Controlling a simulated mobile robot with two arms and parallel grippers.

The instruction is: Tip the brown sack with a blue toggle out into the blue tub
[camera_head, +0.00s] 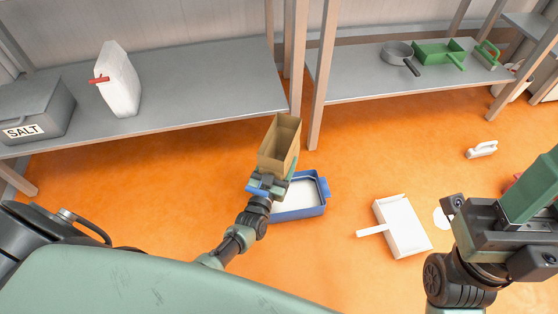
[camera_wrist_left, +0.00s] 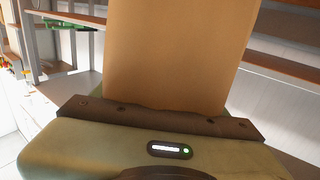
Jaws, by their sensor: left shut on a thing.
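The brown sack (camera_head: 277,152) is held above the floor by my left gripper (camera_head: 270,183). My left gripper is shut on its lower part. The sack's open mouth faces up and towards the camera, and its bottom is hidden by the gripper. In the left wrist view the brown sack (camera_wrist_left: 175,55) rises from the gripper's edge. No blue toggle can be made out on it. The blue tub (camera_head: 322,208) sits on the floor below, partly hidden by the gripper and sack. Its inside looks white. My right gripper (camera_head: 500,230) is at the lower right, its fingertips unclear.
A white dustpan-like tray (camera_head: 403,227) lies on the orange floor right of the tub. A shelf (camera_head: 190,100) holds a SALT box (camera_head: 38,108) and a white sack with a red toggle (camera_head: 118,80). A shelf post (camera_head: 322,75) stands close behind the sack.

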